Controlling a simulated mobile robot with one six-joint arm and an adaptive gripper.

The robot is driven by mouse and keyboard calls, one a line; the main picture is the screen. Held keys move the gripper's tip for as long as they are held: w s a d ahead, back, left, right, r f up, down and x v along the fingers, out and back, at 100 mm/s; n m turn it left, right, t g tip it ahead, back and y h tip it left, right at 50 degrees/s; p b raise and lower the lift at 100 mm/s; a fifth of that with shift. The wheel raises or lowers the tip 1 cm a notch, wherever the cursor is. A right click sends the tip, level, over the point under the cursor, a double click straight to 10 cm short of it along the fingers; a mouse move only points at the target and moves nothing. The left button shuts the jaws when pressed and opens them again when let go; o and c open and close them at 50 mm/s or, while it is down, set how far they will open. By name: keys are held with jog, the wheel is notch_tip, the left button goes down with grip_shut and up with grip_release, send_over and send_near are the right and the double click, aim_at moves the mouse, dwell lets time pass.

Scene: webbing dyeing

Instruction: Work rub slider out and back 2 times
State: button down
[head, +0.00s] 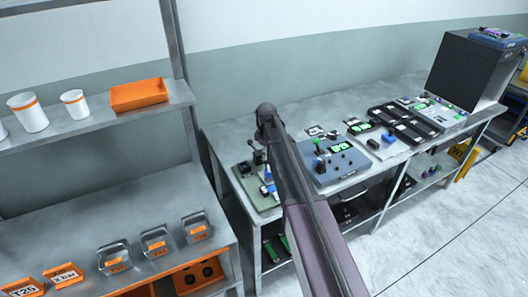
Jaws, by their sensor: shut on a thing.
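The rub tester (268,204), a green-grey base with blue and white parts, stands at the near left end of the long steel bench. My arm reaches across the bench and partly hides it. My gripper (257,157) is small and dark, pointing down just above this device. It is shut on the rub slider, a small dark part (244,169) at the device's back left. The fingertips and the exact grip are too small to make out clearly.
To the right stand a blue-grey device (328,163) with a green-topped knob, black trays (408,124) and a dark cabinet (466,70). At left, a shelf holds white cups (28,112) and an orange tray (138,95); metal bins (157,241) stand below.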

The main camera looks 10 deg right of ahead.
jog(key=s+d, duration=0.1)
jog(key=s, duration=0.2)
jog(key=s+d, duration=0.1)
jog(key=s, duration=0.2)
jog(key=s+d, duration=0.1)
jog(key=s, duration=0.2)
jog(key=shift+s, duration=0.25)
jog(key=shift+c, duration=1.9)
grip_release()
jog(key=shift+s, duration=0.1)
